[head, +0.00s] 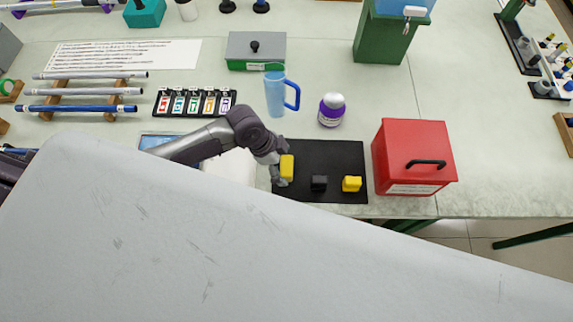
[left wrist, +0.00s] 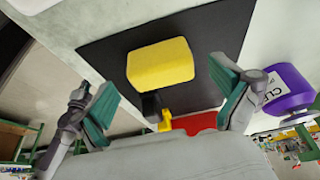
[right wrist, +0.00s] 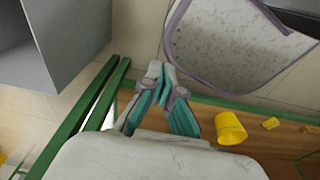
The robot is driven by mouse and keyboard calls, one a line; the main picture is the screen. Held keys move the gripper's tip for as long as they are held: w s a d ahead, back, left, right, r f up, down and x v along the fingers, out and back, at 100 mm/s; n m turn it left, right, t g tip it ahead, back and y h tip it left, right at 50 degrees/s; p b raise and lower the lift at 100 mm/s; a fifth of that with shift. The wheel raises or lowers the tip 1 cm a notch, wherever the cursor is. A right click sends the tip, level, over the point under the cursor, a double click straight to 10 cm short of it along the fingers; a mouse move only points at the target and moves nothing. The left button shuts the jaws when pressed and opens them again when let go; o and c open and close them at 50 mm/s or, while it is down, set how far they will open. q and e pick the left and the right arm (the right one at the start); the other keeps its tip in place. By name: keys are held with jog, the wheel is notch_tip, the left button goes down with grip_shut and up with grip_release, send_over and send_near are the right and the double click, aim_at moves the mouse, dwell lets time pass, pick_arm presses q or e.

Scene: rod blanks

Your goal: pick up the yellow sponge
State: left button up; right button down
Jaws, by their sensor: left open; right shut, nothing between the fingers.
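The yellow sponge (head: 287,167) is on the left part of a black mat (head: 344,153) on the table. My left gripper (head: 279,172) is right beside it, partly hiding it in the head view. In the left wrist view the sponge (left wrist: 160,64) is a yellow block on the mat, ahead of the fingers and between their lines. The left fingers (left wrist: 168,92) are spread wide with nothing between the pads; I cannot tell if either touches the sponge. My right gripper (right wrist: 157,78) is shut and empty, away from the mat, and is not visible in the head view.
A black block (head: 319,183) and a smaller yellow object (head: 352,184) are on the mat. A red box (head: 412,157) stands at its right, a purple-and-white jar (head: 332,109) and blue mug (head: 275,94) behind it. A yellow bucket (right wrist: 230,128) is near the right gripper.

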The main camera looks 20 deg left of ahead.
pick_arm(q)
jog(key=shift+x, duration=1)
jog(key=shift+w+d+f, duration=0.1)
jog(key=shift+f, duration=0.1)
jog(key=c, duration=1)
pick_arm(e)
jog(key=shift+s+d+r, duration=0.2)
jog(key=shift+s+r, duration=0.05)
jog(key=shift+s, duration=0.5)
pick_arm(q)
jog(key=shift+r, duration=0.1)
